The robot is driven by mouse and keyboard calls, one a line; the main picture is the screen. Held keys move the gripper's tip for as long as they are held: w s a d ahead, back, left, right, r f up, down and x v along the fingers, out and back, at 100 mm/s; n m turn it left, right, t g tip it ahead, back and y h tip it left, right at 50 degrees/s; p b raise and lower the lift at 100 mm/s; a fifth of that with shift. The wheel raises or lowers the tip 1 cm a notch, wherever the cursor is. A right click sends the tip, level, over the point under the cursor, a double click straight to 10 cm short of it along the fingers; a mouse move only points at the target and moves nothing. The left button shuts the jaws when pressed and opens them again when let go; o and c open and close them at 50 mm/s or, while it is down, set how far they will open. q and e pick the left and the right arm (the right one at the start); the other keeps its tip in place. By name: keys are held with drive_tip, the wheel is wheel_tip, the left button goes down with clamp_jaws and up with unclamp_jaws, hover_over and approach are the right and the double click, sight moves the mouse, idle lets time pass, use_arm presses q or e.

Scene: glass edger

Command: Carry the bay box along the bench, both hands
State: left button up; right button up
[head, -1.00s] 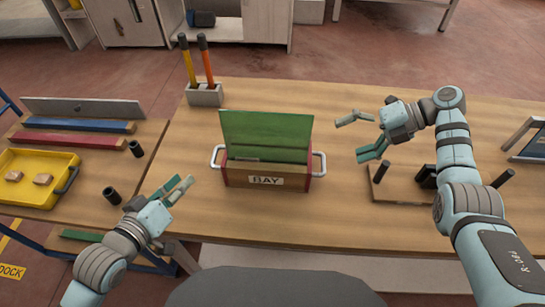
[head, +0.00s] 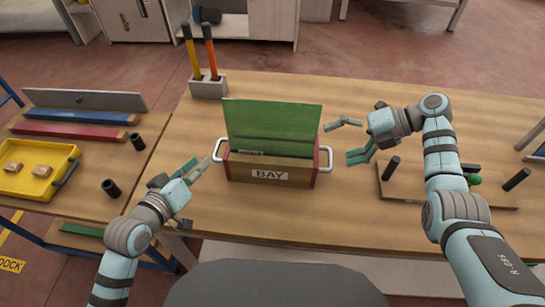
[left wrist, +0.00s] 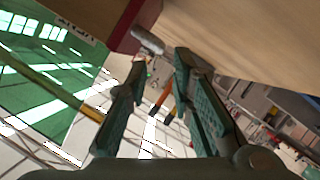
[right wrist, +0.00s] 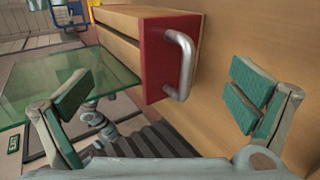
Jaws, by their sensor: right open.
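The bay box (head: 268,174) is a wooden box with red ends and a BAY label, standing on the bench (head: 300,220). A green glass sheet (head: 272,122) stands upright in it. My left gripper (head: 192,171) is open, just short of the left handle (head: 217,149); that handle also shows ahead of its fingers in the left wrist view (left wrist: 148,40). My right gripper (head: 350,140) is open and apart from the right handle (head: 329,158). In the right wrist view, the right handle (right wrist: 184,65) lies between the spread fingers, further ahead.
A grey block (head: 208,87) with yellow and orange handled tools stands behind the box. A wooden board with dark pegs (head: 450,188) lies under my right arm. A yellow tray (head: 40,170) and dark cylinders (head: 111,188) are at left. The bench in front is clear.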

sight(216, 148)
use_arm(q)
drive_tip(key=x, duration=0.9)
drive_tip(key=shift+w, duration=0.2)
use_arm(e)
drive_tip(key=x, duration=0.7)
drive_tip(key=shift+a+f, duration=0.25)
drive_tip(key=shift+a, duration=0.1)
use_arm(q)
drive_tip(key=c, duration=0.5)
use_arm(e)
drive_tip(key=c, duration=0.5)
use_arm(q)
drive_tip(key=shift+s+d, duration=0.1)
use_arm(e)
drive_tip(key=shift+r, duration=0.1)
drive_tip(key=c, duration=1.3)
drive_tip(key=shift+o, duration=0.2)
use_arm(q)
drive_tip(key=shift+r, duration=0.1)
use_arm(e)
drive_tip(key=shift+a, duration=0.1)
